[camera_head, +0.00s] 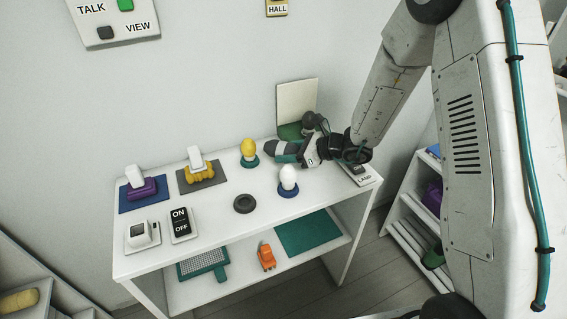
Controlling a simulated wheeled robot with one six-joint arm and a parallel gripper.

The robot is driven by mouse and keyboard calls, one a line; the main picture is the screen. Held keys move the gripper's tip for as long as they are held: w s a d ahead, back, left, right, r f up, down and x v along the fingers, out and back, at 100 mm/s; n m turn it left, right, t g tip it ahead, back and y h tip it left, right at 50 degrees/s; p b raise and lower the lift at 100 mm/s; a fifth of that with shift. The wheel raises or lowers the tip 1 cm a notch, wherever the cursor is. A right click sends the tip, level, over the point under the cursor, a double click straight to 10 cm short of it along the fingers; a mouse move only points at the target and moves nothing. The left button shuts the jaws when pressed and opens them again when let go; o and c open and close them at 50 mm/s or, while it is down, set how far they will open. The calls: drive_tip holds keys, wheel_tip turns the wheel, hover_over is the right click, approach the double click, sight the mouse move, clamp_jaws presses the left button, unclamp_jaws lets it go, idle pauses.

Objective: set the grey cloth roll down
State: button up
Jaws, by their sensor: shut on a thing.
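My gripper (284,150) reaches in from the right over the back of the white table (215,225). It is shut on a dark grey rounded thing, the grey cloth roll (270,147), which sticks out to the left of the jaws. The roll is close to the yellow egg shape and right of it. The arm and jaws hide part of the roll, and I cannot tell whether it touches the tabletop.
A yellow egg shape (248,147) and a white one (288,178) stand in holders near the gripper. A dark ring (244,204) lies in front. An upright panel (297,103) stands behind; a lamp switch (358,172) is at right. The front middle is fairly clear.

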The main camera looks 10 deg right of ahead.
drive_tip(key=shift+f, duration=2.05)
drive_tip(key=shift+f, duration=0.15)
drive_tip(key=o, duration=0.7)
drive_tip(key=shift+s+d+r, duration=0.15)
drive_tip(key=shift+d+r, duration=0.1)
drive_tip(key=shift+d, duration=0.05)
drive_tip(key=v, duration=1.1)
drive_tip(key=shift+s+d+r, duration=0.1)
drive_tip(key=shift+d, duration=0.05)
